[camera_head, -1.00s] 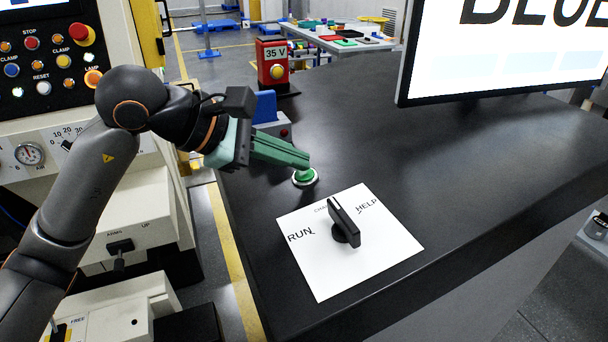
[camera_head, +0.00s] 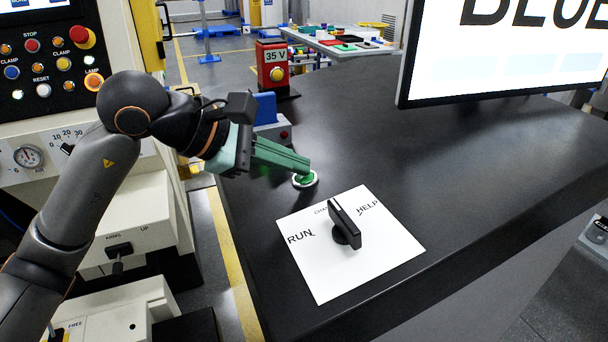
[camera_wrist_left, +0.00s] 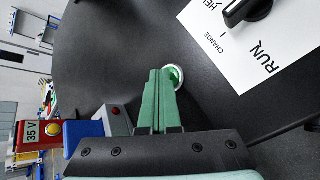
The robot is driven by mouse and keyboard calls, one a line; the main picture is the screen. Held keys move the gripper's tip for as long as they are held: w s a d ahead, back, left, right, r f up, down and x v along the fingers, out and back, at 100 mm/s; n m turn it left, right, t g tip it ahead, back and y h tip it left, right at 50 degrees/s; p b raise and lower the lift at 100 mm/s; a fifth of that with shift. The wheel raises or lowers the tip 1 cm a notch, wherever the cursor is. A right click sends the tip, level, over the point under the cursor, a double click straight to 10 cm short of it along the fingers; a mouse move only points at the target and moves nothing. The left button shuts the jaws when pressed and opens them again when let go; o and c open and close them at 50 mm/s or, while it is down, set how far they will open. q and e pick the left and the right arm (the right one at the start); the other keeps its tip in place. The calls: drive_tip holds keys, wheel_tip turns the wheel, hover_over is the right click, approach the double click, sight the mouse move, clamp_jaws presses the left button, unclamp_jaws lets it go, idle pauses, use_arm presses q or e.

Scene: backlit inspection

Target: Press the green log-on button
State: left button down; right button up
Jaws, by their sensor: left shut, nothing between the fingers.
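The green log-on button (camera_head: 305,180) sits in a pale ring on the dark desk, behind the white card. It also shows in the left wrist view (camera_wrist_left: 176,76), partly covered by my fingers. My left gripper (camera_head: 306,165) is shut and empty, its green fingers together. In the head view the fingertips overlap the button's top; in the left wrist view (camera_wrist_left: 160,72) they end at its near edge. I cannot tell for certain whether they touch it. My right gripper is not in view.
A white card (camera_head: 380,257) with a black selector knob (camera_head: 345,222) lies in front of the button. A red 35 V box (camera_head: 272,62) and a blue-topped grey unit (camera_head: 266,107) stand behind. A monitor (camera_head: 500,50) is at right. The desk's middle is clear.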

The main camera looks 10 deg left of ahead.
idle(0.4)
use_arm(q)
drive_tip(key=shift+a+r+p, duration=0.15)
drive_tip(key=shift+r+p, duration=0.35)
drive_tip(key=shift+r, duration=0.2)
drive_tip(key=r+p, duration=0.2)
drive_tip(key=r, duration=0.1)
drive_tip(key=r+p, duration=0.1)
drive_tip(key=r, duration=0.1)
drive_tip(key=shift+s+a, duration=0.3)
idle(0.4)
